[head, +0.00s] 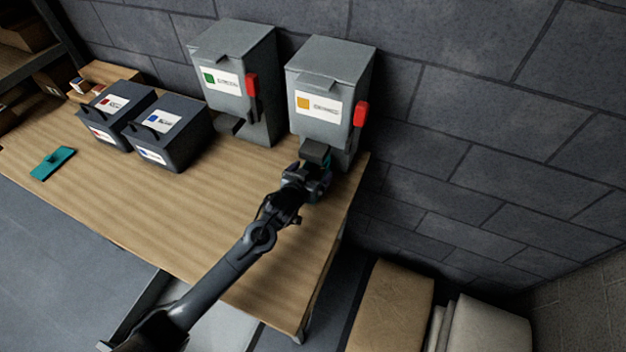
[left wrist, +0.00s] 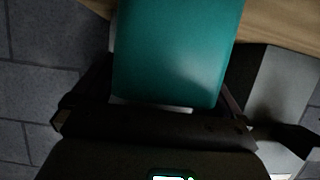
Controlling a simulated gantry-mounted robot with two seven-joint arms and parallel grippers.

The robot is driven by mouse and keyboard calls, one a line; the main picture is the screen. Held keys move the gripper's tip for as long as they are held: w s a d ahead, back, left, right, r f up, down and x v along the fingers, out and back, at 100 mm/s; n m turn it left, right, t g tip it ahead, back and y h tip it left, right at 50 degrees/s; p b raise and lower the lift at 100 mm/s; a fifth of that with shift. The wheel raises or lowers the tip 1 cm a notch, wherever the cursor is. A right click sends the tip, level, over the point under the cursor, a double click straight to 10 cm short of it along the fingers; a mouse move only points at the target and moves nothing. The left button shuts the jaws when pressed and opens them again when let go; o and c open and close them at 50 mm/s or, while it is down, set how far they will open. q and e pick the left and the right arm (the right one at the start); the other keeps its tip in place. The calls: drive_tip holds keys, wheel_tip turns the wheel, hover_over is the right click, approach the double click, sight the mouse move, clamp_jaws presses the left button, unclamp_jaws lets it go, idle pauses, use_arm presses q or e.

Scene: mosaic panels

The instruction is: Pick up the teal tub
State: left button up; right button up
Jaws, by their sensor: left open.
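The teal tub (left wrist: 178,50) fills the upper middle of the left wrist view, with a smooth teal face. In the head view only a small teal sliver (head: 327,161) shows under the spout of the orange-labelled dispenser; my gripper and the spout hide the rest. My left gripper (head: 314,172) is open at the tub. In the left wrist view its fingers (left wrist: 165,90) stand on either side of the tub, and I cannot tell whether they touch it. My right gripper is not in view.
The grey orange-labelled dispenser (head: 318,132) stands close above my gripper, beside a green-labelled dispenser (head: 221,104). Two dark bins (head: 185,148) (head: 131,102) and a flat teal piece (head: 52,163) are farther left on the wooden table (head: 150,220). A block wall (head: 460,130) is behind.

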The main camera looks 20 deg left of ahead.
use_arm(q)
drive_tip(key=c, duration=1.6)
drive_tip(key=shift+c, duration=0.2)
drive_tip(key=shift+r, duration=0.15)
drive_tip(key=s+d+f+v, duration=0.1)
drive_tip(key=f+v, duration=0.2)
drive_tip(key=v, duration=1.3)
drive_tip(key=s+a+r+p, duration=0.1)
drive_tip(key=s+r+p, duration=0.1)
drive_tip(key=r+p, duration=0.9)
drive_tip(key=s+r+p, duration=0.3)
drive_tip(key=r+p, duration=0.9)
drive_tip(key=p, duration=0.4)
drive_tip(key=shift+a+n+y, duration=0.3)
drive_tip(key=shift+a+y, duration=0.1)
